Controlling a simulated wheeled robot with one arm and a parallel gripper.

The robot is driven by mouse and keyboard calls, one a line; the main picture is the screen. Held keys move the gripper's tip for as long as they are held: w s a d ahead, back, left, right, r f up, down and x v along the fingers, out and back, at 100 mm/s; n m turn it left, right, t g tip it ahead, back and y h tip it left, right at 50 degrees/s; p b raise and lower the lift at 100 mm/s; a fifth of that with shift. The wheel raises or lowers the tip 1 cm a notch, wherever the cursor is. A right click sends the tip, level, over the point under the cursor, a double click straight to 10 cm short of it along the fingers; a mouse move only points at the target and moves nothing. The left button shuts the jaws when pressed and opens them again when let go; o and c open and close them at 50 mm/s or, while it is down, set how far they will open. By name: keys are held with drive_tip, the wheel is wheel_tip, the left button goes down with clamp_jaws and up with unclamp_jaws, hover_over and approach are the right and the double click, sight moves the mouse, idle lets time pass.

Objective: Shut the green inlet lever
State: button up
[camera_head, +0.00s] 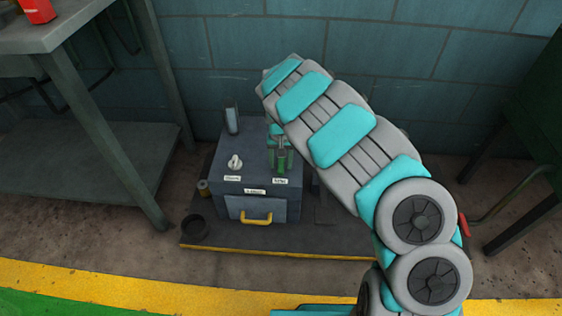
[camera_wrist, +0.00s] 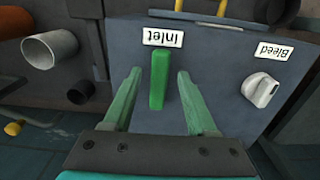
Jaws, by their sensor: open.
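The green inlet lever (camera_wrist: 159,80) stands on top of a dark grey box, under the "Inlet" label (camera_wrist: 163,38) in the wrist view. In the head view the lever (camera_head: 281,161) is partly hidden by my gripper and arm. My gripper (camera_wrist: 158,75) is open, with one green-tinted finger on each side of the lever. Gaps show between the lever and both fingers, so they look apart from it. I cannot tell how far the fingers reach down along it.
A white bleed knob (camera_head: 235,163) sits beside the lever on the box (camera_head: 262,208). A yellow handle (camera_head: 256,217) is on the box front. A grey pipe (camera_head: 231,119) stands at the back left. A workbench (camera_head: 60,30) is at the left.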

clamp_jaws()
idle(0.5)
idle(0.9)
